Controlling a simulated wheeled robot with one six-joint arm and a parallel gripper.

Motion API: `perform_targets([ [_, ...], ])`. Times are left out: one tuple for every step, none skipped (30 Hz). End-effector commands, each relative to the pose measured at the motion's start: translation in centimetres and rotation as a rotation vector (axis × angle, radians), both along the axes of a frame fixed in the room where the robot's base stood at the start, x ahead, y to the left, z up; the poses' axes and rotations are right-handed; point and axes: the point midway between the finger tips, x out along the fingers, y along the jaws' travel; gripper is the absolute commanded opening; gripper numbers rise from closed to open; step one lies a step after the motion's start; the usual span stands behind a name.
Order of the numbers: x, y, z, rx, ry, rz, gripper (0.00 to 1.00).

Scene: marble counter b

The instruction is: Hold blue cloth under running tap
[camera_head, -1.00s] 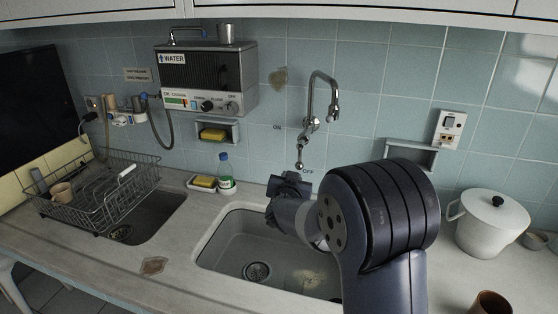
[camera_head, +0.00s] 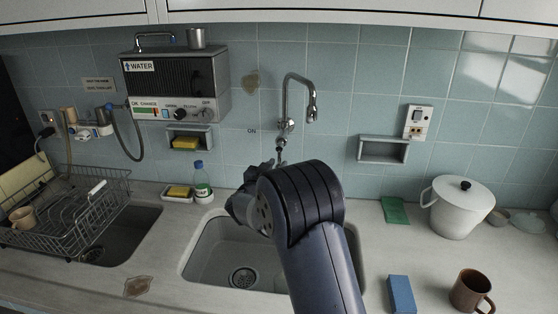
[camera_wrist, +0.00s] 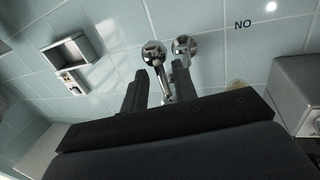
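A blue folded cloth-like block (camera_head: 401,294) lies on the counter right of the sink, at the bottom edge of the head view. The chrome wall tap (camera_head: 287,123) stands over the sink; no water stream shows. Its spout and round fittings also show in the wrist view (camera_wrist: 154,54). My gripper (camera_head: 272,168) is up at the tap's lower lever, partly hidden by my wrist. In the wrist view my gripper's two fingers (camera_wrist: 159,80) are apart, with the thin chrome lever (camera_wrist: 165,88) between them. I cannot tell whether they touch it. The cloth is well away from my gripper.
A sink basin (camera_head: 205,262) lies below my arm. Right are a green flat cloth (camera_head: 395,210), a white lidded pot (camera_head: 458,207) and a brown mug (camera_head: 470,291). Left are a dish rack (camera_head: 75,205), a bottle (camera_head: 202,182) and a sponge tray (camera_head: 177,193). A water heater (camera_head: 175,85) hangs above.

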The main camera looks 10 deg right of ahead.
Motion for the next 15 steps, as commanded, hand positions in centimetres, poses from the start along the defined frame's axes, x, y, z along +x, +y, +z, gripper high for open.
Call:
perform_targets([
  [0.7,-0.5,0.1,0.0,0.001,-0.001,0.27],
  [1.0,-0.7,0.1,-0.001,0.001,-0.001,0.27],
  [1.4,-0.9,0.1,-0.001,0.001,-0.001,0.27],
  [1.6,-1.0,0.1,-0.001,0.001,0.0,0.27],
  [1.8,-1.2,0.0,-0.001,0.001,0.0,0.27],
  [2.0,-1.3,0.0,-0.001,0.002,0.0,0.27],
  [2.1,-1.4,0.0,0.0,0.001,0.001,0.27],
  [2.2,-1.5,0.0,0.0,0.001,0.001,0.27],
  [2.3,-1.5,0.0,0.0,0.001,0.001,0.27],
  [2.4,-1.5,0.0,0.0,0.001,0.001,0.27],
  [2.4,-1.6,0.0,-0.001,0.001,0.001,0.27],
  [2.4,-1.5,0.0,-0.001,0.001,0.001,0.27],
  [2.4,-1.5,0.0,-0.001,0.001,0.001,0.27],
  [2.4,-1.5,0.0,-0.001,0.001,0.001,0.27],
  [2.4,-1.5,0.0,-0.001,0.001,0.001,0.27],
])
